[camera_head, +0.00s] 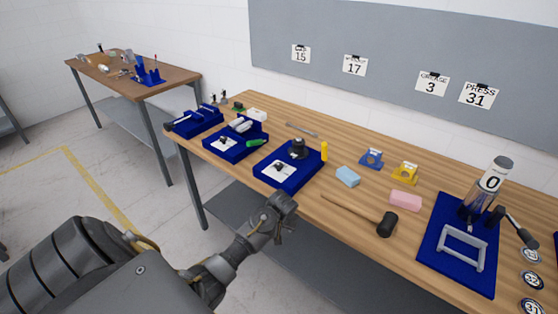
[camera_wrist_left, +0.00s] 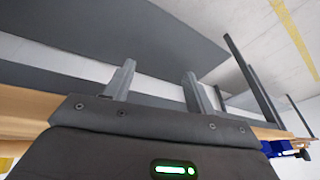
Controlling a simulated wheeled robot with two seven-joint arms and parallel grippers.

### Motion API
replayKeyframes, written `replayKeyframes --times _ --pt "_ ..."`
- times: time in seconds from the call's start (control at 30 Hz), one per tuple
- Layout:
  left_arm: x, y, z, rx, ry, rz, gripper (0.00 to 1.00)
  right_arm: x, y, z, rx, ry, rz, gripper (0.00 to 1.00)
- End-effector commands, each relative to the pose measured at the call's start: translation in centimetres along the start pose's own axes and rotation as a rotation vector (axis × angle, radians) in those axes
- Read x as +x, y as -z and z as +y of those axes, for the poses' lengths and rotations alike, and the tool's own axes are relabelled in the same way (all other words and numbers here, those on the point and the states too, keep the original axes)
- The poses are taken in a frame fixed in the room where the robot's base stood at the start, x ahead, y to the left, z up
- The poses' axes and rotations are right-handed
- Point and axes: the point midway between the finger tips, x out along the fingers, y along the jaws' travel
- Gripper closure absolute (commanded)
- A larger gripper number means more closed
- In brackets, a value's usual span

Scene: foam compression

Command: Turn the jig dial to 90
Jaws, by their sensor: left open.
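A jig stands on a blue base plate (camera_head: 430,250) at the right of the wooden bench in the head view. It has a pale grey frame (camera_head: 463,254) at the front and a clear upright cylinder (camera_head: 497,168) bearing a white label with 0 (camera_head: 491,181). A dark lever with a black knob sticks out to its right. I cannot tell for certain which part is the dial. My left gripper (camera_head: 284,222) is in front of the bench edge, well left of the jig, open and empty. Its two apart fingers show in the left wrist view (camera_wrist_left: 157,88). My right gripper is not in view.
A mallet (camera_head: 386,223), a pink block (camera_head: 405,201) and a blue block (camera_head: 347,176) lie left of the jig. Blue trays (camera_head: 262,168) with parts stand farther left. Numbered discs (camera_head: 532,281) lie at the right edge. A second table (camera_head: 110,68) stands far left.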

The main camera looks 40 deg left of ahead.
Motion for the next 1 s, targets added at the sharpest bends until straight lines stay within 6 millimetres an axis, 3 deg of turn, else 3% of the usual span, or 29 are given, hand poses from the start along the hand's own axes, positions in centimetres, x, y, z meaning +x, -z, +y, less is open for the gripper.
replayKeyframes --times 0.03,0.1,0.3,0.4,0.53,0.73,0.87,1.0 --pt "-4.2 4.0 -1.1 -0.057 0.013 0.028 0.45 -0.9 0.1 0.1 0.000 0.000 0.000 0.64" --pt "-8.0 8.1 -2.7 -0.145 0.032 0.040 0.45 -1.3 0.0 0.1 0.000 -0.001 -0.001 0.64" --pt "-13.7 16.1 -6.0 -0.351 0.049 0.038 0.45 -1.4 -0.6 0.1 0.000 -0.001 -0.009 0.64" --pt "-15.5 18.5 -7.2 -0.422 0.048 0.033 0.45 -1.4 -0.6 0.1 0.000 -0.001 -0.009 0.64" --pt "-16.7 20.0 -7.8 -0.467 0.045 0.028 0.45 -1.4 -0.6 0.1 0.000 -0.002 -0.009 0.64" --pt "-16.8 20.3 -8.0 -0.475 0.044 0.026 0.45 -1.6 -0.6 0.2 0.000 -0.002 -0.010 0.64" --pt "-15.7 20.3 -8.1 -0.474 0.046 0.024 0.45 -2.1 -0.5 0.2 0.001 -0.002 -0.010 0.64" --pt "-13.2 20.3 -8.2 -0.475 0.047 0.022 0.45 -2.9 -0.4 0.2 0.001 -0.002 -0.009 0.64"
